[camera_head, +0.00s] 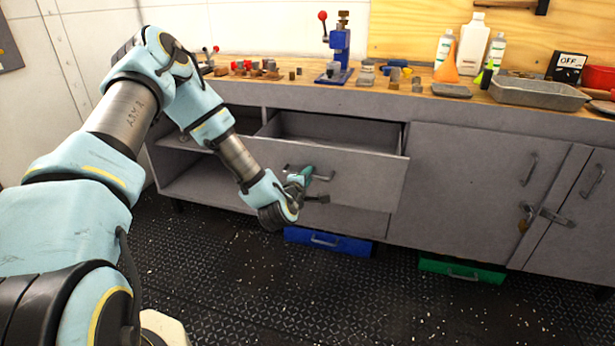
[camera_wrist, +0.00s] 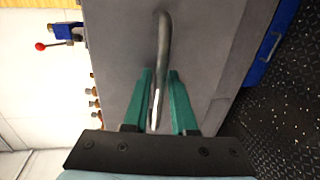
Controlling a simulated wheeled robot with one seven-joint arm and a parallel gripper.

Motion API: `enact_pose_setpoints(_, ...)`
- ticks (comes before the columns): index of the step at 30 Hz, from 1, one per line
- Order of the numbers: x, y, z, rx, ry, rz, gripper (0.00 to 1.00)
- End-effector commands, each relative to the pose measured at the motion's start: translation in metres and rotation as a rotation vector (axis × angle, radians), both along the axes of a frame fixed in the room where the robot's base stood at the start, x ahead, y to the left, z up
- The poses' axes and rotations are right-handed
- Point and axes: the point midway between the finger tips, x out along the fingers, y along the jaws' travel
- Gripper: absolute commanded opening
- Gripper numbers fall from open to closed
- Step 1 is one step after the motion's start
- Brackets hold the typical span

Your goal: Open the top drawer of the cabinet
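The grey cabinet's top drawer (camera_head: 355,175) is pulled well out, and its open inside shows behind the front panel. Its metal bar handle (camera_head: 322,178) is on that panel. My gripper (camera_head: 306,174) is at the handle, partly covering it. In the wrist view, the handle (camera_wrist: 163,45) runs between the two green fingers of my gripper (camera_wrist: 160,85), which look closed around it. The drawer front (camera_wrist: 205,50) fills the middle of that view.
The bench top holds a blue press (camera_head: 339,45), bottles (camera_head: 473,45) and a grey tray (camera_head: 540,94). Right of the drawer is a shut cabinet door (camera_head: 465,185). A blue case (camera_head: 328,241) and a green case (camera_head: 462,269) lie low under the cabinet. The floor in front is clear.

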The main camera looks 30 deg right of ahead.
Motion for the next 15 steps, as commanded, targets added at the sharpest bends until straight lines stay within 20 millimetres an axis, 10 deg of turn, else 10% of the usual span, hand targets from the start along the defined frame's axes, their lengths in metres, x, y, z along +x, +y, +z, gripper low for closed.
enact_pose_setpoints(15, -0.0044, 0.0046, 0.0009, 0.001, 0.001, 0.001, 0.44)
